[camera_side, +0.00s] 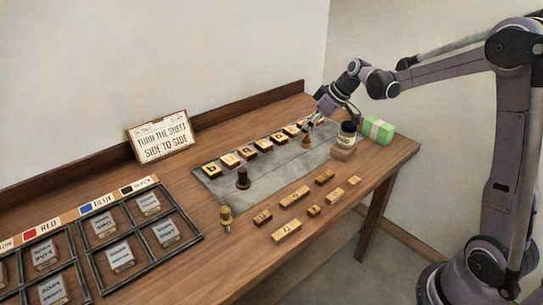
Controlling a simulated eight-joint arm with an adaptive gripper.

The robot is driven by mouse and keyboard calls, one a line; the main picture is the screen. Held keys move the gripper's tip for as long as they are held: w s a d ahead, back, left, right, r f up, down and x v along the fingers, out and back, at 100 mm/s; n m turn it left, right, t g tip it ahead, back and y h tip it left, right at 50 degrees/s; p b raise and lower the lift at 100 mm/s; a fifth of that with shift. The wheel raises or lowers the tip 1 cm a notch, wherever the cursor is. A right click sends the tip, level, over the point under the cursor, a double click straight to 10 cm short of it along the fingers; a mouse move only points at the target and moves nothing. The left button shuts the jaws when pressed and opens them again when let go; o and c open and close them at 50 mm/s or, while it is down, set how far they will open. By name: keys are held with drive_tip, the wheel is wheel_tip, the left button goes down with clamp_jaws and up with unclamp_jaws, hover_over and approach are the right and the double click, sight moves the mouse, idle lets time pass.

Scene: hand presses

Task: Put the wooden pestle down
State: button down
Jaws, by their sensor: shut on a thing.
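My gripper (308,126) points down over the right part of the grey slab. It is shut on a small tan wooden piece, which I take to be the wooden pestle (307,141). The pestle's lower end is at or just above the slab (285,166); I cannot tell if it touches. The fingers hide its upper part.
A dark knobbed piece (242,179) stands on the slab, and a brass-coloured one (226,217) stands at its front left. Lettered blocks (248,153) line the slab's back edge. Small wooden blocks (294,197) lie in front.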

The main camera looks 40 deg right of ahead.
drive_tip(key=s+a+n+g+y, duration=0.1)
drive_tip(key=s+a+n, duration=0.2)
drive_tip(key=a, duration=0.9)
drive_tip(key=s+a+n+g+y, duration=0.2)
drive_tip(key=s+a+n, duration=0.15)
drive_tip(key=a, duration=0.75)
drive_tip(key=s+a+n+g+y, duration=0.1)
drive_tip(key=s+a+n, duration=0.25)
drive_tip(key=a, duration=0.85)
drive_tip(key=shift+n, duration=0.3)
drive_tip(key=shift+s+a+f, duration=0.25)
drive_tip(key=shift+a+f, duration=1.6)
drive_tip(key=shift+a, duration=0.1)
drive_tip(key=shift+s+a+f, duration=0.25)
drive_tip(key=shift+a+f, duration=1.55)
drive_tip(key=shift+a, duration=0.15)
drive_tip(key=shift+s+a+f, duration=0.25)
drive_tip(key=shift+a+f, duration=1.6)
drive_tip(key=shift+a, duration=0.1)
drive_tip(key=shift+f, duration=0.1)
drive_tip(key=c, duration=0.9)
unclamp_jaws()
drive_tip(key=shift+c, duration=0.2)
